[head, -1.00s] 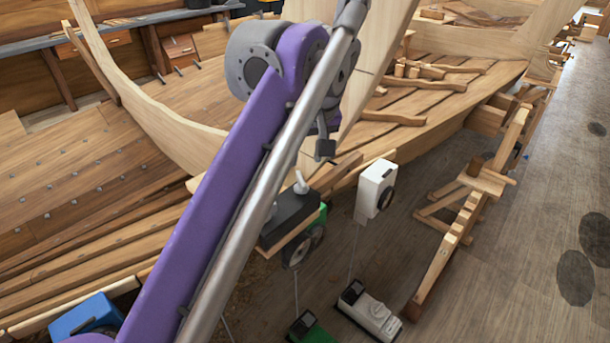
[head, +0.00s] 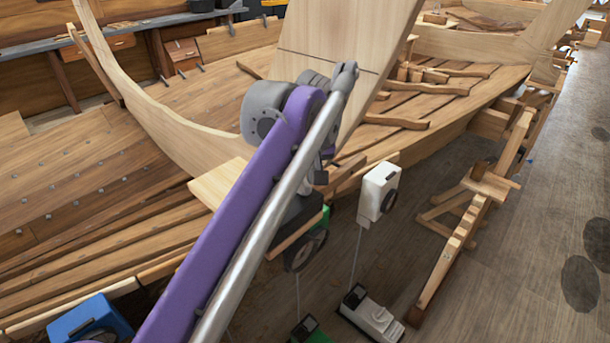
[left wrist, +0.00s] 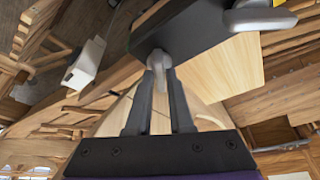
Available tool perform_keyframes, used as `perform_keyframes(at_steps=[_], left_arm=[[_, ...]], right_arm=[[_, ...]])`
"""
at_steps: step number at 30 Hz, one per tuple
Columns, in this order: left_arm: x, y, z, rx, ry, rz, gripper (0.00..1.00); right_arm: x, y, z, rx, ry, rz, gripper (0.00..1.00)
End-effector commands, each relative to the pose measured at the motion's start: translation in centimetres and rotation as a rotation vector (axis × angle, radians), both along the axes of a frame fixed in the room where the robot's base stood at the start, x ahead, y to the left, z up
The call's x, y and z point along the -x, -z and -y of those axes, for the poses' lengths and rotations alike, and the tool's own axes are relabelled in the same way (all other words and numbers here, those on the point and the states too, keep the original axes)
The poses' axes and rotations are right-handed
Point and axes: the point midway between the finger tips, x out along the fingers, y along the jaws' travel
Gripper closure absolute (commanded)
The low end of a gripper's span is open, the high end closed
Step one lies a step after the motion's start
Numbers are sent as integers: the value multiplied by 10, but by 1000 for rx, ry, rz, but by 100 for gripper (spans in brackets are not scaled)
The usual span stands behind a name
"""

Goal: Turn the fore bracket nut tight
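A dark bracket block (left wrist: 200,30) shows at the top of the left wrist view, with two grey nuts with lever-like arms. One nut (left wrist: 158,62) sits at the tips of my left gripper (left wrist: 159,76), its arm between the two fingers. The fingers stand apart on either side of it; whether they press on it I cannot tell. The other nut (left wrist: 258,18) is at the right, clear of the fingers. In the head view my left arm covers most of the block (head: 298,212) and the nuts. My right gripper is out of view.
A pale board (head: 217,183) lies by the block, and it also shows in the left wrist view (left wrist: 222,72). A white box (head: 378,190) hangs close to the right. The planked hull (head: 110,185) fills the left. A wooden trestle (head: 470,215) stands on the floor at right.

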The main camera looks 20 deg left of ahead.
Motion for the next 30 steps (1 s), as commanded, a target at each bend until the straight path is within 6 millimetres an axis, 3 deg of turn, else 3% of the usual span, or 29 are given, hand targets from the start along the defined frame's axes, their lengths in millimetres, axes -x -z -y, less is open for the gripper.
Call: perform_keyframes(at_steps=[3, 17, 30], left_arm=[[0, 0, 0, 0, 0, 0, 100], [0, -1, 0, 0, 25, 0, 100], [1, -2, -3, 0, 307, 1, 100]], right_arm=[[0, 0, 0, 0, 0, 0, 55], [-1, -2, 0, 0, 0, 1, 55], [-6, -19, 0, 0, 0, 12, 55]])
